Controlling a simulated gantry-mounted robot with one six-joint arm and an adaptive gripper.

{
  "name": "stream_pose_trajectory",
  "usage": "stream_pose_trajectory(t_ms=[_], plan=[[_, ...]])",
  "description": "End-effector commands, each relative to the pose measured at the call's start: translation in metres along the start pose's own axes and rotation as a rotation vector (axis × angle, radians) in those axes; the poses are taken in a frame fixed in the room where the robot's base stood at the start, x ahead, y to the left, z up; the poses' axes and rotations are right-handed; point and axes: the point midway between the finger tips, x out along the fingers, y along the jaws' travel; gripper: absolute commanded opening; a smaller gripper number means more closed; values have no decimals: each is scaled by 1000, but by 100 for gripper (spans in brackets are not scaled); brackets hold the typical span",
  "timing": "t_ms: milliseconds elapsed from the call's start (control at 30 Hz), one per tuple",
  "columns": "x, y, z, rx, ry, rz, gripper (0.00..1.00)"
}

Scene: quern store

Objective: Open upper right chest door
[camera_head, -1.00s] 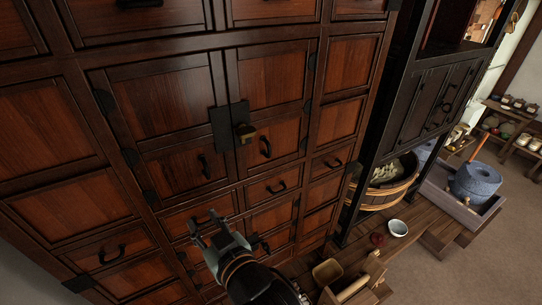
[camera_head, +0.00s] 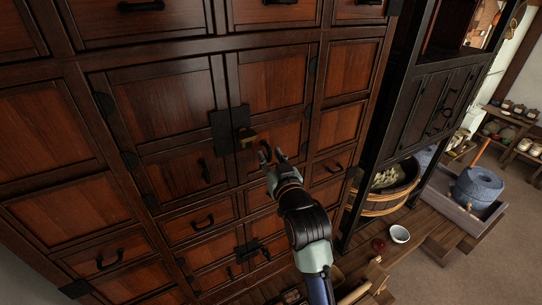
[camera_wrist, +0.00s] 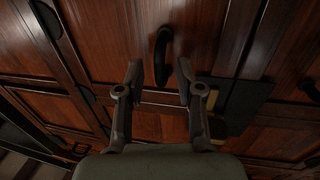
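The upper right chest door (camera_head: 272,82) is reddish-brown wood and stands shut in the chest front. Its dark curved handle (camera_wrist: 162,55) shows upright in the wrist view. In the head view the handle is largely hidden behind my gripper (camera_head: 272,158). My gripper is open, and its two fingertips (camera_wrist: 159,78) lie one on each side of the handle's lower end in the wrist view. I see no clear contact, and the depth between tips and handle is hard to tell. A brass lock (camera_head: 246,134) on a dark plate sits left of the handle.
The left door (camera_head: 160,100) with its own dark handle (camera_head: 204,170) is shut. Small drawers with handles lie below.

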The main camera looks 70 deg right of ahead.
Motion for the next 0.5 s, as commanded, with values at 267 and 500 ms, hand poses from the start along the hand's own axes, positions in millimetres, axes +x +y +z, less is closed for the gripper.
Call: stream_pose_trajectory(t_ms=[267, 500], plan=[[1, 0, 0, 0, 0, 0, 28], [0, 0, 0, 0, 0, 0, 0]])
